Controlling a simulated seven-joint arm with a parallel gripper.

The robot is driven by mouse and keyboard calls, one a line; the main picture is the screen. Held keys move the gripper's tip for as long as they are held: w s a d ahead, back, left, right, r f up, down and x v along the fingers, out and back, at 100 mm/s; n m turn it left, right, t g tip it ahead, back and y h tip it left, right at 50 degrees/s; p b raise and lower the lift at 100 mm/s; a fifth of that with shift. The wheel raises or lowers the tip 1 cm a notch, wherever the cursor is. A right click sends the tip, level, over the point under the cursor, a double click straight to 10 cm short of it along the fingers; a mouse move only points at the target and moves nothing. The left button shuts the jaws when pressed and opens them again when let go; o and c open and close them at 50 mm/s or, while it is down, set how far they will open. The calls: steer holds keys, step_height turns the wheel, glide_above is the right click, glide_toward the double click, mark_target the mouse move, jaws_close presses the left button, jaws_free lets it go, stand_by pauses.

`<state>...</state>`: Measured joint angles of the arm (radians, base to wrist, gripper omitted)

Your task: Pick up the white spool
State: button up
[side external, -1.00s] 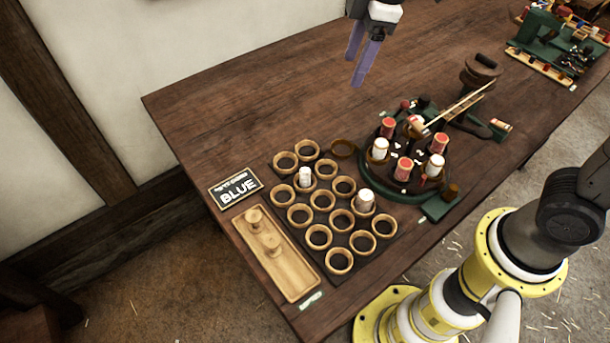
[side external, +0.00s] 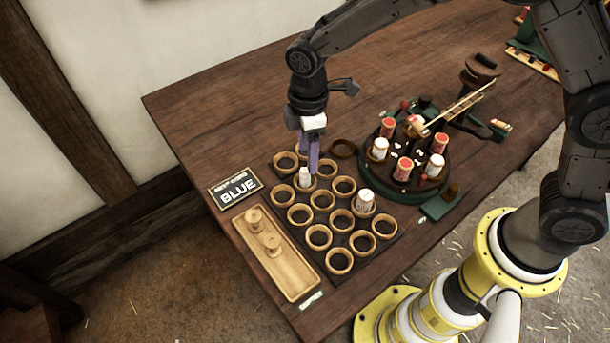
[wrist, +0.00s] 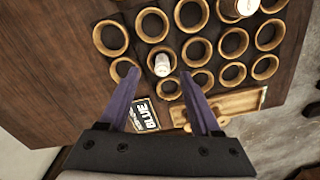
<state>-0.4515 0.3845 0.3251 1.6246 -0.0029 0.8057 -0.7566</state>
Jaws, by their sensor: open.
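A small white spool (side external: 304,178) stands upright in one of the wooden rings near the left of the ring grid. A wider white spool (side external: 365,201) sits in a ring further right; it also shows at the top of the wrist view (wrist: 238,7). More white-bodied spools (side external: 379,149) stand on the round carousel among red ones. My gripper (side external: 311,168) is open, fingers pointing down, right at the small spool. In the wrist view my gripper (wrist: 159,75) has the small spool (wrist: 162,65) between its fingertips. Whether the fingers touch it cannot be told.
Wooden rings (side external: 299,214) crowd around the small spool. A wooden tray (side external: 285,282) with two wooden spools and a BLUE sign (side external: 238,188) lie to the left. The carousel (side external: 405,186) with spools and a slanted wooden arm stands to the right. The back left table is clear.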

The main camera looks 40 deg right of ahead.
mark_target(305, 170)
steer(key=shift+a+f, duration=0.2)
steer(key=shift+f, duration=1.2)
steer(key=shift+a+f, duration=0.2)
steer(key=shift+f, duration=1.2)
jaws_close()
